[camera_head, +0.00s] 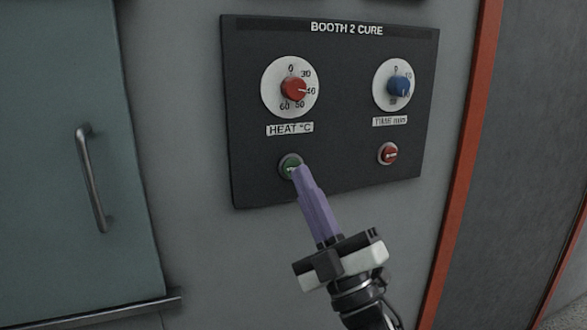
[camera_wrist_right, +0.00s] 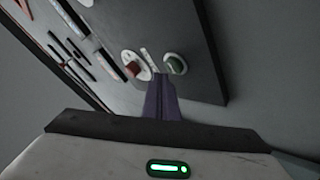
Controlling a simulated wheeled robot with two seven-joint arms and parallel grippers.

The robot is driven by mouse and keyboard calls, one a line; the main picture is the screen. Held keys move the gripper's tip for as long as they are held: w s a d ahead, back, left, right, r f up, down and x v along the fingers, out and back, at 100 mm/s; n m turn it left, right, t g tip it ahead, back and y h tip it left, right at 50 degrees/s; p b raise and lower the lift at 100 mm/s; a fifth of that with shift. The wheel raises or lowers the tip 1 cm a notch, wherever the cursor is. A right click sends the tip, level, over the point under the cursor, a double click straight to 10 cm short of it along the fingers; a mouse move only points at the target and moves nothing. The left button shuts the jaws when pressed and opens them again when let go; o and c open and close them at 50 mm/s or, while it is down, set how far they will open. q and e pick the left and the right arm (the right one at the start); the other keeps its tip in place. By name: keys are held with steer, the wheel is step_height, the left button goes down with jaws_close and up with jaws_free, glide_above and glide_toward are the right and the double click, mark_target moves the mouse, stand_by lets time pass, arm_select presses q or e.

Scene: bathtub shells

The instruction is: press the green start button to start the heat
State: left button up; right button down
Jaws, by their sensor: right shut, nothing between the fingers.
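The green start button (camera_head: 291,167) sits at the lower left of the black "BOOTH 2 CURE" panel (camera_head: 335,135), below the HEAT dial. My right gripper (camera_head: 302,172) is shut, its purple fingers together and empty. In the head view the fingertips overlap the button's lower right edge. In the right wrist view the green button (camera_wrist_right: 175,64) shows just beyond and right of the fingertips (camera_wrist_right: 160,78). I cannot tell whether they touch it. My left gripper is out of view.
A red HEAT knob (camera_head: 294,89) is above the button. A blue TIME knob (camera_head: 399,86) and a red button (camera_head: 388,154) are on the panel's right. A teal door (camera_head: 60,180) with a metal handle (camera_head: 91,178) is at left, an orange post (camera_head: 467,165) at right.

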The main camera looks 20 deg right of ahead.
stand_by(0.4)
steer(key=shift+w, duration=0.15)
steer(key=shift+w, duration=0.3)
steer(key=shift+w, duration=0.4)
stand_by(0.8)
steer(key=shift+s, duration=0.85)
steer(key=shift+s+d+p, duration=0.2)
steer(key=shift+s+p, duration=0.3)
steer(key=shift+s, duration=2)
